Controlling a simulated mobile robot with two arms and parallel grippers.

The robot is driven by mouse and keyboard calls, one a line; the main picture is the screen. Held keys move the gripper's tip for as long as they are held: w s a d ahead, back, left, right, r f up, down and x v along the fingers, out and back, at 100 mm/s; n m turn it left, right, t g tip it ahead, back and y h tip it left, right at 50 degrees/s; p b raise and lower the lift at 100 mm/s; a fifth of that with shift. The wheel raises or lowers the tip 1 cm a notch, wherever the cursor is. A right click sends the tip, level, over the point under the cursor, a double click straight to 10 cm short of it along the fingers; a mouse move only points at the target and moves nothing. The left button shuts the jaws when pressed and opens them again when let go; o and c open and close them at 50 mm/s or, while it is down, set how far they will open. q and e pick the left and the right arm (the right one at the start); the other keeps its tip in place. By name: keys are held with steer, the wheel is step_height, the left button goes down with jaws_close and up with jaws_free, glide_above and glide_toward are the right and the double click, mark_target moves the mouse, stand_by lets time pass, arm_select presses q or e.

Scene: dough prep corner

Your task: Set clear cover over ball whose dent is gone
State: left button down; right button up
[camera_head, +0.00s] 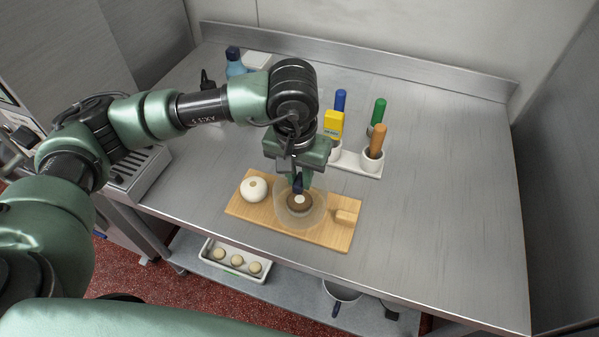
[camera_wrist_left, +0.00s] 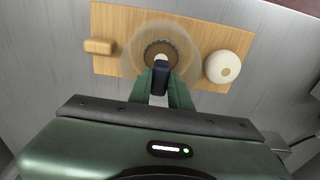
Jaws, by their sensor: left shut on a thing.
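My left gripper (camera_head: 298,182) is shut on a dark blue knob (camera_wrist_left: 160,78) of the clear cover (camera_head: 317,216). The cover is a see-through dome over the middle of the wooden board (camera_head: 240,211); I cannot tell whether its rim touches the board. Through it shows a brown round piece (camera_wrist_left: 178,50) with a pale centre, partly hidden by knob and fingers. My right gripper is not in view.
A small wooden block (camera_head: 346,217) lies on the board's right end. Behind stand a white holder (camera_head: 366,165) with blue, green and orange handles and a yellow item (camera_head: 334,122). A tray (camera_head: 237,258) with several balls is on the lower shelf. The counter's right side is clear.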

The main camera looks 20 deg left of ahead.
arm_select(q)
steer(key=shift+f, duration=0.2)
steer(key=shift+f+b, duration=0.15)
steer(key=shift+b, duration=0.15)
steer(key=c, duration=1.3)
jaws_free()
